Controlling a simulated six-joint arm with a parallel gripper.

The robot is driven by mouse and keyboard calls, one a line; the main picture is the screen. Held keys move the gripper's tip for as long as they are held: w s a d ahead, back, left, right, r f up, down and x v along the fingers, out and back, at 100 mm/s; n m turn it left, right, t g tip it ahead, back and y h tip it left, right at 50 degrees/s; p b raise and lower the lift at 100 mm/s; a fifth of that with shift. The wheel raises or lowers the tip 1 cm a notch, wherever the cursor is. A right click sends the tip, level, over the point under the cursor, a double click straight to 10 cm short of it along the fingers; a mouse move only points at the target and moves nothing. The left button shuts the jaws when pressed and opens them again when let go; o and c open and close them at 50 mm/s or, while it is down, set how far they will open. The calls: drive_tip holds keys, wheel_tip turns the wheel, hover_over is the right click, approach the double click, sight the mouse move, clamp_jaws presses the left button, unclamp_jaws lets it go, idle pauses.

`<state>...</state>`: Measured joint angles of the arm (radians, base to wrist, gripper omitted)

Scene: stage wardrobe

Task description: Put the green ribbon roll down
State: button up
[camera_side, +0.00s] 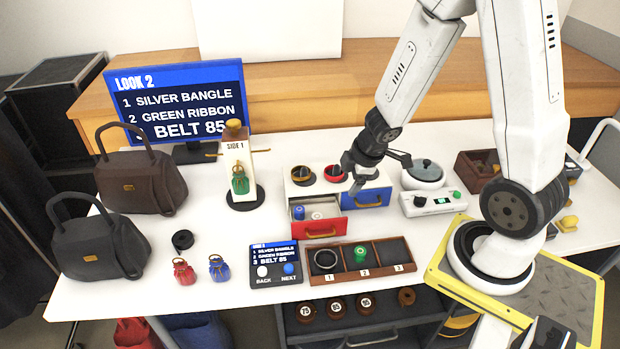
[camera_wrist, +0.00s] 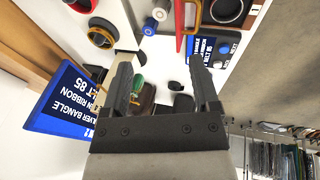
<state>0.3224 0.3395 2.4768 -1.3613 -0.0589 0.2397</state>
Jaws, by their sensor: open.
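The green ribbon roll (camera_side: 360,253) sits in compartment 2 of the brown three-part tray (camera_side: 384,270) in the side view. A silver ring (camera_side: 326,260) lies in compartment 1, and compartment 3 looks empty. My gripper (camera_side: 381,171) is open with nothing between its fingers. It is above and behind the tray, over the blue drawer front, apart from the roll. In the wrist view my open gripper (camera_wrist: 160,68) has the ring (camera_wrist: 227,10) beyond it at the upper right; the green roll is out of that view.
An open red-fronted drawer (camera_side: 320,229) holds blue and white rolls, left of the closed blue drawer (camera_side: 367,197). A monitor (camera_side: 182,110) lists silver bangle, green ribbon and belt 85. A tablet (camera_side: 276,264) is left of the tray. A scale (camera_side: 433,203) stands right of the drawers.

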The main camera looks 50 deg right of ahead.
drive_tip(key=s+a+r+m+g, duration=0.1)
drive_tip(key=s+a+r+m, duration=0.2)
drive_tip(key=a+r+m, duration=0.3)
drive_tip(key=a+m, duration=0.3)
drive_tip(key=shift+s+a+r+y, duration=0.2)
drive_tip(key=shift+r+y, duration=0.1)
drive_tip(key=shift+r, duration=0.1)
drive_tip(key=shift+w, duration=0.1)
idle(0.5)
